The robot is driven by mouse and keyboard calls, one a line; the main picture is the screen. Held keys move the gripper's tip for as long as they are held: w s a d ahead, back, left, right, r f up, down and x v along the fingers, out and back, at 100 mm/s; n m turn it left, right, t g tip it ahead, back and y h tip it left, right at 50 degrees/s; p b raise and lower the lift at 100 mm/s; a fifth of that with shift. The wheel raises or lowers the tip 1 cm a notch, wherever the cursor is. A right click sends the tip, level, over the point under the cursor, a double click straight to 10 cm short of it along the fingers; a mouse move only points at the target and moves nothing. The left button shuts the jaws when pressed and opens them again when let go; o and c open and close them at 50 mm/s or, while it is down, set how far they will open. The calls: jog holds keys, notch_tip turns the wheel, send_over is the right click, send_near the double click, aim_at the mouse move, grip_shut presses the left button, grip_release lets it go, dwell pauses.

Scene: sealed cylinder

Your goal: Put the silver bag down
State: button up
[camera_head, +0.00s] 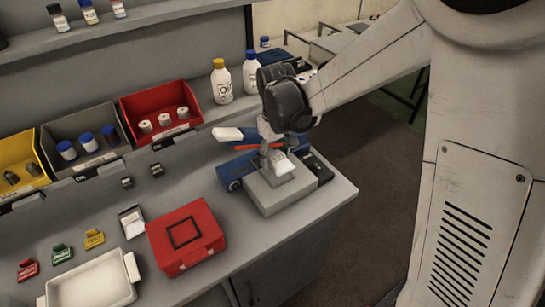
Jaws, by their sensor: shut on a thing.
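My gripper (273,153) points down over the right end of the bench and is shut on a small pale silver bag (285,168). The silver bag is just above or touching the top of a grey block-shaped device (280,196); I cannot tell which. The fingers partly hide the bag's upper end.
A blue device (232,174) with a white-and-blue part and a red strip is beside the grey block. A red case (186,237), a white tray (95,284) and coloured tags stand left. Red (161,112), grey and yellow bins and bottles line the back. Bench (245,240) is clear in front.

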aim_at(273, 160)
jog(key=shift+w+a, duration=0.15)
jog(key=shift+w, duration=0.1)
jog(key=f, duration=0.2)
jog(key=shift+w+a+f, duration=0.15)
jog(key=shift+w+f, duration=0.15)
jog(key=shift+f, duration=0.45)
jog(key=shift+f, duration=0.35)
jog(key=o, duration=1.2)
jog(key=shift+c, duration=0.2)
jog(key=shift+r, duration=0.15)
